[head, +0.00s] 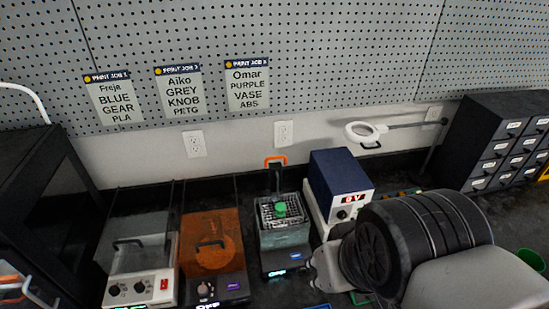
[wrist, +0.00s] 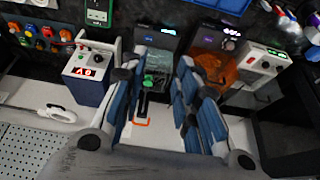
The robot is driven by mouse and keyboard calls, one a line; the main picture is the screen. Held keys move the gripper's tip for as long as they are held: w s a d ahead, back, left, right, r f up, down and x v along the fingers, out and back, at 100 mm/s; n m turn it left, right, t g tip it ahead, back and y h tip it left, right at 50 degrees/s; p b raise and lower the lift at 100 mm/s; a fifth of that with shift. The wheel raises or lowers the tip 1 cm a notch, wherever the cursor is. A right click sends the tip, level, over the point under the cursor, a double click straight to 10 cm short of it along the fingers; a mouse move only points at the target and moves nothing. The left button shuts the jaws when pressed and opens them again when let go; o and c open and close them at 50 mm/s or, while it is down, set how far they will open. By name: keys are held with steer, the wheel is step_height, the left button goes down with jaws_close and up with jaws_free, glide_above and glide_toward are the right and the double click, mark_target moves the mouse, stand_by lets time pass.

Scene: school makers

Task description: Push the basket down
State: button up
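The basket (head: 268,213) is a wire mesh basket with a green item (head: 281,209) in it, at the top of a grey tank unit (head: 285,260). Its upright handle (head: 275,160) has an orange grip and stands at the back. In the wrist view the green item (wrist: 151,79) and the orange grip (wrist: 141,123) show between my fingers. My gripper (wrist: 155,72) is open, with one blue-padded finger on each side of the basket in the picture. I cannot tell its height above the basket. The fingers do not show clearly in the head view.
A blue power supply (head: 338,180) stands close to the right of the tank. An orange-lidded unit (head: 212,250) and a white unit with knobs (head: 140,265) stand to the left. A magnifier lamp (head: 366,131) and drawer cabinet (head: 500,140) are at the back right.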

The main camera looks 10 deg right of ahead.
steer(key=w+r+m+p, duration=0.1)
steer(key=w+r+p, duration=0.1)
steer(key=w+r, duration=0.1)
steer(key=w+r+m+p, duration=0.1)
steer(key=w+r, duration=0.2)
steer(key=w+r+m+g+p, duration=0.1)
steer(key=w+r+p, duration=0.1)
steer(key=w+r, duration=0.1)
steer(key=shift+w+m+p, duration=0.35)
steer(key=shift+w+m, duration=0.05)
steer(key=shift+w, duration=0.2)
jaws_close()
steer(key=w+r+m+g+p, duration=0.1)
steer(key=w+r+m+p, duration=0.15)
steer(key=w, duration=0.45)
steer(key=w+r+m+p, duration=0.1)
steer(key=w+m+p, duration=0.25)
steer(key=w, duration=0.35)
steer(key=w+f+m+g+p, duration=0.1)
steer(key=w+f+m+p, duration=0.3)
steer(key=w+f+p, duration=0.2)
steer(key=w+d+f+m+g+y+p, duration=0.1)
steer(key=w+f+m+p, duration=0.3)
steer(key=w, duration=0.7)
step_height(320, 180, down, 2)
steer(key=shift+w+d+f+m+g+p, duration=0.15)
steer(key=shift+w+f+m+g+p, duration=0.2)
steer(key=shift+p, duration=0.5)
steer(key=shift+s, duration=0.1)
